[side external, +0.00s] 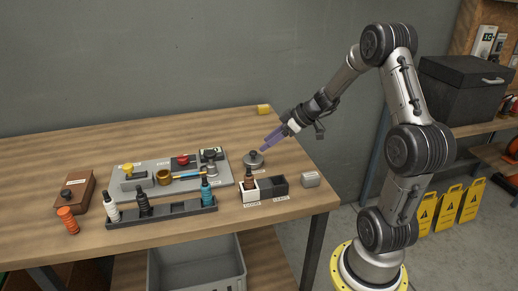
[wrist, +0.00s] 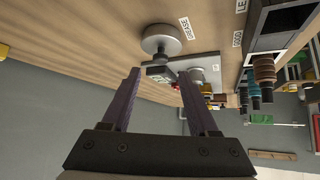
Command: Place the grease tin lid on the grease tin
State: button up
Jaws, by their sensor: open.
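A round grey metal tin with a knob on top (side external: 253,159) stands on the bench right of the grey board. It also shows in the wrist view (wrist: 162,38), beside a label reading GREASE. I take it as the grease tin with its lid; whether the lid is seated or merely resting cannot be told. No separate lid shows elsewhere. My gripper (side external: 265,147) has purple fingers and slants down toward the tin from the right, just above it. In the wrist view, the fingers (wrist: 160,72) are apart with nothing held, and the knob lies beyond the tips.
A grey board (side external: 140,196) with several tools lies left of the tin. A dark rack (side external: 170,214) holds bottles in front. The bench's back left is clear.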

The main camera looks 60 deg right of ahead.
jog(key=a+v, duration=0.1)
jog(key=v, duration=0.4)
jog(key=s+a+r+g, duration=0.2)
jog(key=s+a+r, duration=0.1)
jog(key=a, duration=0.5)
jog(key=s+a+r+g, duration=0.1)
jog(key=s+a+r, duration=0.15)
jog(key=a, duration=0.55)
jog(key=s+a+r+m+h, duration=0.2)
jog(key=s+a, duration=0.5)
jog(key=s, duration=0.5)
jog(key=shift+s+m, duration=0.15)
jog(key=shift+m, duration=0.35)
